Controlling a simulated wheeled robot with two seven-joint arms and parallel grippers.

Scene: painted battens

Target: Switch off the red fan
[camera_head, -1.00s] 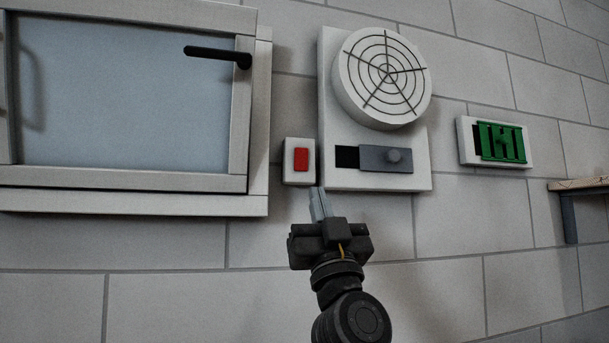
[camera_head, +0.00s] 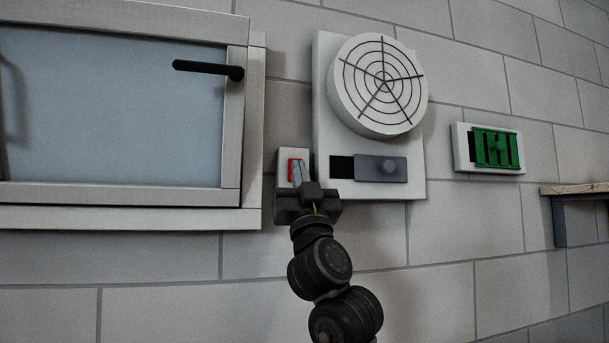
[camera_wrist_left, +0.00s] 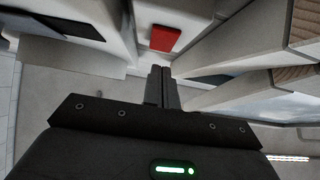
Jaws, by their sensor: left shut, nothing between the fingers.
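A small white wall box (camera_head: 283,157) carries a red rocker switch (camera_head: 291,170), left of the fan. The fan has a round white grille (camera_head: 378,85) on a white panel; I see no red on it. My left gripper (camera_head: 298,167) is shut and empty, its fingertips in front of the switch and partly hiding it. In the left wrist view the red switch (camera_wrist_left: 165,38) lies just beyond the shut fingertips (camera_wrist_left: 161,70), with a small gap in the picture; I cannot tell whether they touch. My right gripper is not in view.
A window with a black handle (camera_head: 208,69) is close on the left. A green-fronted wall box (camera_head: 495,148) and a shelf (camera_head: 575,190) are at the right.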

